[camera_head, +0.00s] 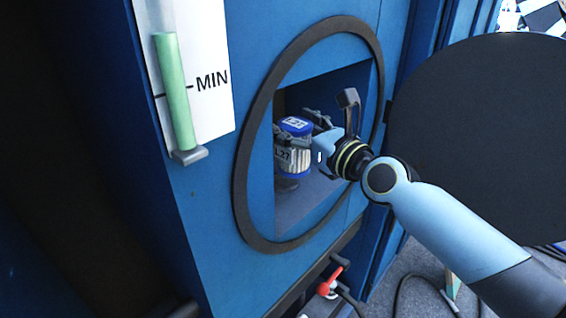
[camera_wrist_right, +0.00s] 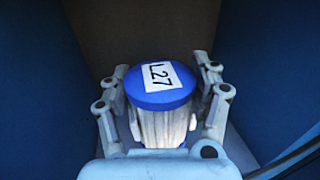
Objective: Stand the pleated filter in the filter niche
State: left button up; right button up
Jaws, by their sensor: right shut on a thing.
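The pleated filter (camera_head: 290,162) is a white ribbed cylinder with blue ends and an L27 label. It is inside the filter niche (camera_head: 310,205), a square recess behind a round dark-rimmed opening, and looks roughly upright. My right gripper (camera_head: 304,140) reaches in from the right and is shut on the filter. In the right wrist view, the fingers (camera_wrist_right: 163,112) grip both sides of the pleated body (camera_wrist_right: 163,128), below the blue cap (camera_wrist_right: 160,85). I cannot tell whether the filter's lower end touches the niche floor. My left gripper is out of view.
A round dark cover (camera_head: 480,130) stands open at the right, behind my arm. A green-filled gauge tube (camera_head: 174,92) marked MIN is on the panel to the left. A red-handled valve (camera_head: 330,284) sits below the opening. Dark niche walls (camera_wrist_right: 60,80) surround my gripper.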

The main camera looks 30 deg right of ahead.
jog(key=w+f+b, duration=0.1)
jog(key=f+b, duration=0.1)
jog(key=w+f+b, duration=0.3)
jog(key=f+b, duration=0.1)
jog(key=shift+w+f, duration=0.3)
jog(key=shift+f, duration=0.1)
jog(key=shift+d, duration=0.1)
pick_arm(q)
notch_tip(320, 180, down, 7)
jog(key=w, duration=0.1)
pick_arm(e)
jog(key=shift+r, duration=0.15)
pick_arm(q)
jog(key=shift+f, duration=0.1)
pick_arm(e)
jog(key=o, duration=1.1)
jog(key=shift+f, duration=0.25)
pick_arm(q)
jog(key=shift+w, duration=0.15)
pick_arm(e)
jog(key=o, duration=0.5)
